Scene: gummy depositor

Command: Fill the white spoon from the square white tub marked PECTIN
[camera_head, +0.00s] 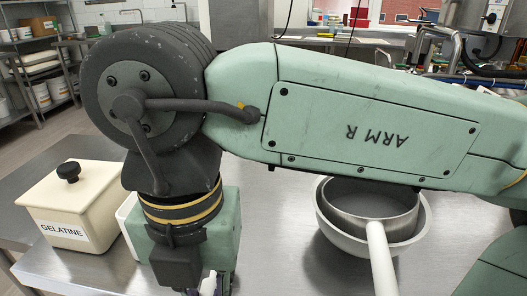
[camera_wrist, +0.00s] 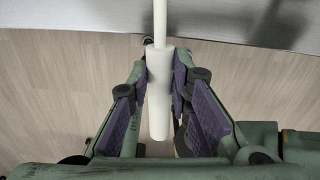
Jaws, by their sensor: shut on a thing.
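My gripper (camera_wrist: 160,80) is shut on a white handle (camera_wrist: 158,110), taken to be the white spoon's. In the wrist view the handle thins to a shaft running up out of the picture, so the spoon's bowl is out of view. In the head view my gripper (camera_head: 208,287) is at the bottom edge, mostly cut off, with a bit of the white handle (camera_head: 209,283) showing. A white tub (camera_head: 129,222) shows only in part behind my arm, right of the gelatine tub. No PECTIN marking is visible, so I cannot tell whether it is that tub.
A cream lidded tub marked GELATINE (camera_head: 73,208) stands at left on the steel table (camera_head: 276,262). A white bowl (camera_head: 424,222) with a grey pan inside and a pale handle (camera_head: 381,262) stands at right. The wrist view shows wooden floor (camera_wrist: 60,90) beyond the table edge.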

